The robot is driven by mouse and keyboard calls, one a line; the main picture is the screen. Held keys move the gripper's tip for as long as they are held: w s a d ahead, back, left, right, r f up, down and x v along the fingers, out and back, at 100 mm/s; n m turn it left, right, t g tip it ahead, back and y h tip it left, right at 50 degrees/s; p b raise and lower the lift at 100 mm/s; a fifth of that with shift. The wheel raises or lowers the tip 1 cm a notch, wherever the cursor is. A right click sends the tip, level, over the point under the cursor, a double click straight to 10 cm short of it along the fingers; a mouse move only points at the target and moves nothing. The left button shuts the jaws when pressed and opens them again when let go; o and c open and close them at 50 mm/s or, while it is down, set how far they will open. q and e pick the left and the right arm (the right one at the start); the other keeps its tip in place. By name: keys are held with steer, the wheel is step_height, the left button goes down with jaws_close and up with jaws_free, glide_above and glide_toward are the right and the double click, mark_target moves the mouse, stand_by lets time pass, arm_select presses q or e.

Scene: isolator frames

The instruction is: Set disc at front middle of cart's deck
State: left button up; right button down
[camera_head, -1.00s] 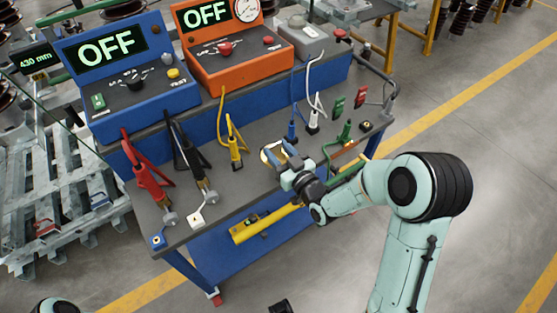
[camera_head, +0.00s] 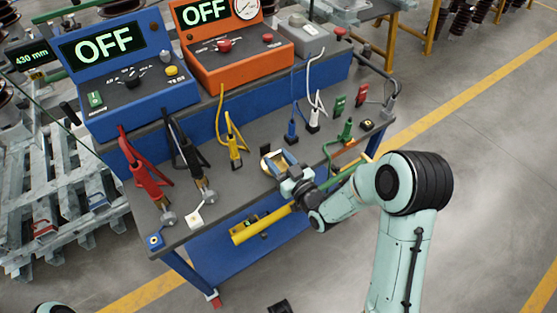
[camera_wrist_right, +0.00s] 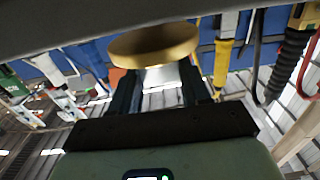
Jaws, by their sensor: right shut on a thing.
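The disc is gold-brown and shows large in the right wrist view (camera_wrist_right: 153,46), between the finger ends. In the head view the disc (camera_head: 271,163) is small and partly covered by the fingers. My right gripper (camera_head: 279,163) is shut on it, at the front middle of the cart's grey deck (camera_head: 245,189). I cannot tell whether the disc touches the deck. My left gripper is not in view; only a bit of my left arm shows at the bottom left.
Red (camera_head: 146,172), black (camera_head: 187,157) and yellow (camera_head: 233,150) clamps or plugs stand left of the gripper. Blue (camera_head: 291,130) and green (camera_head: 346,131) plugs stand behind and right. Blue (camera_head: 128,80) and orange (camera_head: 222,43) units reading OFF stand at the back. A yellow bar (camera_head: 262,224) lies below the deck's front.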

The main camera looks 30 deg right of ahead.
steer(key=shift+f, duration=0.1)
steer(key=c, duration=0.5)
jaws_free()
